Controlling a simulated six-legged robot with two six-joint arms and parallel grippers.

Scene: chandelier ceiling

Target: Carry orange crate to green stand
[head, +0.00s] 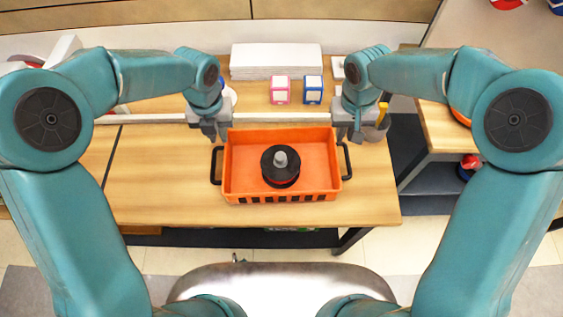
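The orange crate (240,180) sits on the wooden table in the middle of the head view. It has a black handle on its left and right ends, and a dark round object with a grey knob (280,166) stands inside it. My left gripper (216,137) is just behind the crate's left end, above the left handle. My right gripper (345,137) is likewise near the right end and right handle. Both point downward; their fingers are too small to tell whether they are open or touch the handles. No green stand can be made out.
The wooden table (150,190) has clear room left of the crate. Behind are a white stack (276,60), a pink box (280,90) and a blue box (313,89). Another wooden-topped table (450,130) stands at the right, with a gap between.

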